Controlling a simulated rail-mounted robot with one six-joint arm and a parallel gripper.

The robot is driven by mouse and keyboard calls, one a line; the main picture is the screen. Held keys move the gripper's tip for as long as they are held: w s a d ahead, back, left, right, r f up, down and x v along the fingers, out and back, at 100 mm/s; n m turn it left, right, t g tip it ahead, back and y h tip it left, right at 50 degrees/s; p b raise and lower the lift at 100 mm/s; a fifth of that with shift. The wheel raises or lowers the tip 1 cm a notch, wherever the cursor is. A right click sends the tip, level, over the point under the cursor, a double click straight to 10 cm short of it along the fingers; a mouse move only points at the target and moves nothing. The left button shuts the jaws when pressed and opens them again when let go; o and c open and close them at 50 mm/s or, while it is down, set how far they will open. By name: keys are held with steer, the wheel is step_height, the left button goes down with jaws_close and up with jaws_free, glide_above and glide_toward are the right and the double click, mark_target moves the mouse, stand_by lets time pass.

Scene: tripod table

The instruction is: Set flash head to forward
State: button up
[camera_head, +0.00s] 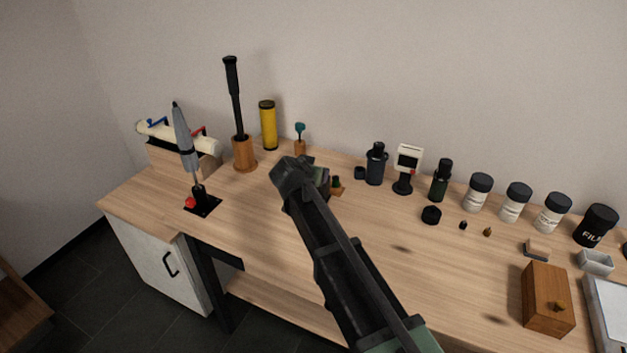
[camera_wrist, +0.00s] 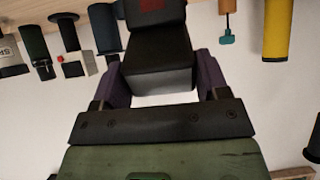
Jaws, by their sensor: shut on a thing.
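The flash head, a black block (camera_wrist: 158,78), fills the upper middle of the wrist view. It joins a dark body with a red patch (camera_wrist: 151,6) at the top edge of that view. My gripper (camera_wrist: 160,66) is shut on the block, with one dark purple finger against each side. In the head view my gripper (camera_head: 294,176) is over the middle of the wooden table (camera_head: 345,255), left of the blue-black bottle. My arm hides most of the flash there, and its exact tilt cannot be told.
A grey rocket model (camera_head: 184,138), a wooden holder with a black-handled tool (camera_head: 234,98) and a yellow cylinder (camera_head: 268,125) stand left. A dark bottle (camera_head: 375,165), a white-headed device (camera_head: 408,160) and several jars stand right. A wooden box (camera_head: 547,300) is front right.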

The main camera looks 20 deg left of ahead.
steer(key=f+t+b, duration=0.1)
steer(key=b, duration=0.1)
steer(key=f+t+b, duration=0.1)
steer(key=b, duration=0.1)
steer(key=shift+s+t, duration=0.4)
steer(key=shift+t+b, duration=0.5)
steer(key=shift+b, duration=0.45)
steer(key=shift+s, duration=0.1)
steer(key=o, duration=0.9)
steer(key=shift+r, duration=0.1)
steer(key=shift+o, duration=0.2)
steer(key=p+v, duration=0.2)
steer(key=v, duration=0.8)
steer(key=shift+s, duration=0.4)
